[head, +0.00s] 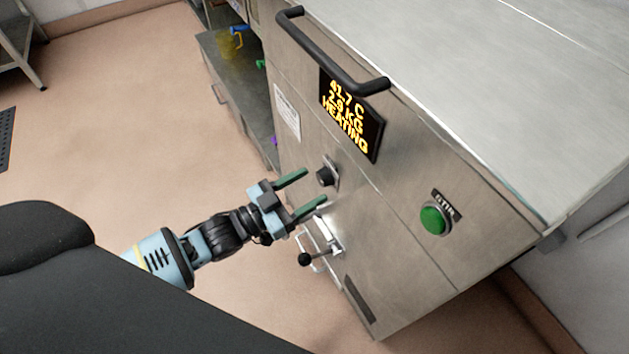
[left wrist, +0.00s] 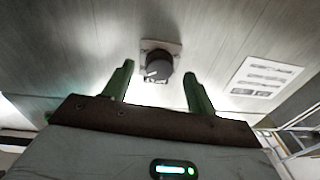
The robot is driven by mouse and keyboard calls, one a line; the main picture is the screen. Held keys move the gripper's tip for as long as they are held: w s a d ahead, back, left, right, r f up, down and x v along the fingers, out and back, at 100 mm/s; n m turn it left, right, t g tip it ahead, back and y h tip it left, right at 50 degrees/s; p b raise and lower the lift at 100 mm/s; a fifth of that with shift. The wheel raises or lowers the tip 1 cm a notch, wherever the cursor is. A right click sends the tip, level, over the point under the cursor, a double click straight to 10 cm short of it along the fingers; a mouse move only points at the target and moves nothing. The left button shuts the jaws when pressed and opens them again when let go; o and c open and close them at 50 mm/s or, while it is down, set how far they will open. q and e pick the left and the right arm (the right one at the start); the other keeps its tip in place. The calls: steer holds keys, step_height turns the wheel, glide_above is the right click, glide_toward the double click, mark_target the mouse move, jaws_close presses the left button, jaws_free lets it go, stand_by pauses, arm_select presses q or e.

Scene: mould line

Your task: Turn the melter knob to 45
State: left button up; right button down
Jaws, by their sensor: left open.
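The melter knob (head: 325,177) is a small black knob on a plate on the steel front of the melter (head: 415,140). In the left wrist view the knob (left wrist: 158,68) shows a white pointer mark, with its plate behind it. My left gripper (head: 307,188) is open and empty, its green fingers pointing at the knob. In the left wrist view the fingers (left wrist: 160,82) stand either side of the knob, a little short of it; no contact shows. The melter's display (head: 350,115) reads 41.7 C, 2.9 KG, HEATING. My right gripper is not in view.
A black bar handle (head: 328,58) juts out above the display. A green STIR button (head: 435,219) sits right of the knob. A lever valve (head: 318,252) with a black ball sticks out below the gripper.

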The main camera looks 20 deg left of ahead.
arm_select(q)
steer(key=v, duration=0.5)
stand_by(0.3)
